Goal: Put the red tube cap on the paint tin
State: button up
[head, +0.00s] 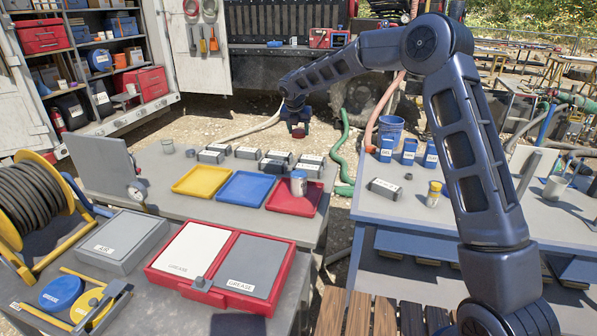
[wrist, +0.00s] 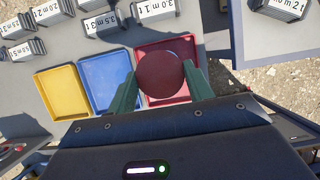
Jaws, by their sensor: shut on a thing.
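My gripper (head: 298,124) is shut on the red tube cap, holding it in the air above the workbench. The round, dark red cap (wrist: 160,75) sits between my two green fingers in the wrist view. A grey cylindrical tin with a pale label (head: 298,184), which looks like the paint tin, stands upright on the red tray (head: 280,206). The tin is apart from the cap and lower than it. In the wrist view the tin cannot be seen; the cap covers part of the red tray (wrist: 152,50).
A yellow tray (head: 201,180) and a blue tray (head: 243,188) lie left of the red tray. Several grey labelled blocks (head: 275,164) stand behind the trays. A right-hand table (head: 400,207) holds blue cups and a yellow-topped jar (head: 433,195). A gap separates the tables.

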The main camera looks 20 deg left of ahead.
aim_at(299, 173)
notch_tip(299, 173, down, 18)
jog(key=shift+r, duration=0.2)
dwell(0.4)
jog(key=shift+f, duration=0.1)
jog(key=o, duration=0.9)
jog(key=shift+o, duration=0.2)
jog(key=v, duration=1.2)
